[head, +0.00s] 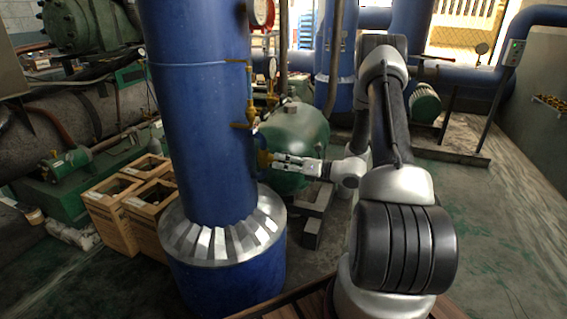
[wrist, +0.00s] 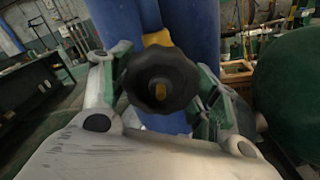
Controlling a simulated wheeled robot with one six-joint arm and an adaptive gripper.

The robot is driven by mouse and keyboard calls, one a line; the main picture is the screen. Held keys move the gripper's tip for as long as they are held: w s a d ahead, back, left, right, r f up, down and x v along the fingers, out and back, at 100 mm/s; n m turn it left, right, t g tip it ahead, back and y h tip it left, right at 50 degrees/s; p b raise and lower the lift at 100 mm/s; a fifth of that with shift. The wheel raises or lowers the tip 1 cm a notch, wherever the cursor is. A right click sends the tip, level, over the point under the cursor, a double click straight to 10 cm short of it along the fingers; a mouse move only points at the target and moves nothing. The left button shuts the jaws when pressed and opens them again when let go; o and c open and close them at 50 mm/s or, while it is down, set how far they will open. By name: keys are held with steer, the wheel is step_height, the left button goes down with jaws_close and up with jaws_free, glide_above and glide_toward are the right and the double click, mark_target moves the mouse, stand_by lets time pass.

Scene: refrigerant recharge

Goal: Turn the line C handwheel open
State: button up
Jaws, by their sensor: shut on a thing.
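A black lobed handwheel (wrist: 172,80) with a brass centre stub fills the middle of the wrist view. A brass fitting (wrist: 157,38) shows just behind it, in front of blue pipework. My gripper (wrist: 160,92) has one finger on each side of the wheel and is shut on it. The wheel itself is too small to make out there. No label for line C is readable.
The large blue column (head: 200,110) stands left of my gripper. A green tank (head: 297,135) is close behind it. Brass valves and a thin pipe (head: 250,100) run above. Floor at right (head: 500,240) is clear.

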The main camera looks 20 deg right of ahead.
steer(key=n, duration=0.4)
steer(key=shift+f+n, duration=0.15)
steer(key=shift+n, duration=0.15)
steer(key=n, duration=0.3)
steer(key=shift+n, duration=0.4)
steer(key=n, duration=0.4)
steer(key=shift+d, duration=0.1)
steer(key=n, duration=0.8)
steer(key=shift+w+n, duration=0.1)
steer(key=shift+n, duration=0.2)
steer(key=n, duration=0.3)
steer(key=shift+n, duration=0.3)
steer(key=n, duration=0.4)
steer(key=shift+r, duration=0.2)
steer(key=shift+n, duration=2.2)
